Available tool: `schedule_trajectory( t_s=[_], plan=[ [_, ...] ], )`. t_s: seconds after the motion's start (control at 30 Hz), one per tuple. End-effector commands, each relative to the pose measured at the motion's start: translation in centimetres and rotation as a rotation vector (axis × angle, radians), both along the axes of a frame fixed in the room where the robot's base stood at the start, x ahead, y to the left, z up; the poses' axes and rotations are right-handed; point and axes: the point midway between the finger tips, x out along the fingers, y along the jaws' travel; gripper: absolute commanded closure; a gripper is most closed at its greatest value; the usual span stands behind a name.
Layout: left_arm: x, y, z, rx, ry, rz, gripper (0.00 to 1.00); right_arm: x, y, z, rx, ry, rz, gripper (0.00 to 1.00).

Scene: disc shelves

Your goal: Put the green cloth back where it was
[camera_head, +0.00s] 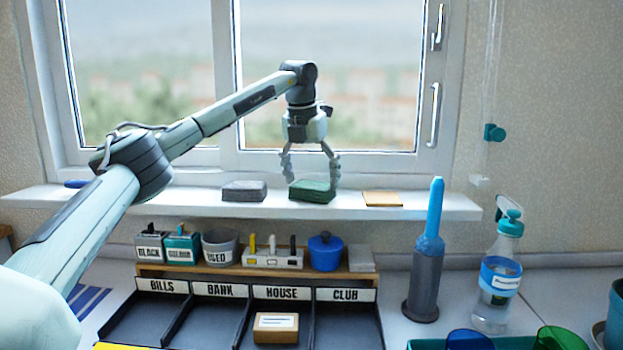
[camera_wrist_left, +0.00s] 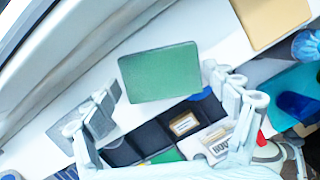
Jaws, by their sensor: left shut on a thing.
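The green cloth (camera_head: 313,192) is a folded block at the window sill, between a grey folded cloth (camera_head: 244,190) and a flat tan cloth (camera_head: 382,199). My left gripper (camera_head: 312,181) points down over it, with one finger at each side, and is shut on it. In the left wrist view the green cloth (camera_wrist_left: 160,72) lies between the two fingers. I cannot tell whether its underside touches the sill. My right gripper is not in view.
The white sill (camera_head: 440,207) has bare room to the right of the tan cloth. Below stand a rack of small containers, a blue pot (camera_head: 325,252) and a black labelled tray (camera_head: 213,325). A blue-topped tool (camera_head: 430,225) and a spray bottle (camera_head: 499,275) rise at the right.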

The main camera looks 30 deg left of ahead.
Motion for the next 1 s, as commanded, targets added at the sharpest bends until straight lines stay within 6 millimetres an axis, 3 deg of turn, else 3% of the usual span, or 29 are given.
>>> schedule_trajectory(
  t_s=[0.3, 0.33, 0.43, 0.8, 1.0],
  plan=[
    [0.0, -0.1, -0.3, -0.001, -0.002, -0.002, 0.38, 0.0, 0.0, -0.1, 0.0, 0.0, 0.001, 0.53],
    [0.0, -0.1, -0.3, -0.001, -0.002, -0.002, 0.14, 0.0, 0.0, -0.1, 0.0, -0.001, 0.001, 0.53],
    [0.0, -0.1, -0.3, -0.001, -0.002, -0.002, 0.01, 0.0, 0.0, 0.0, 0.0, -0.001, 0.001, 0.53],
    [0.0, -0.1, -0.1, -0.001, -0.002, -0.002, 0.0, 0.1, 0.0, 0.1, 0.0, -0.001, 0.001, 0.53],
    [-0.5, -0.2, 2.2, -0.002, -0.005, -0.002, 0.0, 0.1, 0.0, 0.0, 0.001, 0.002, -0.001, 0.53]
  ],
)
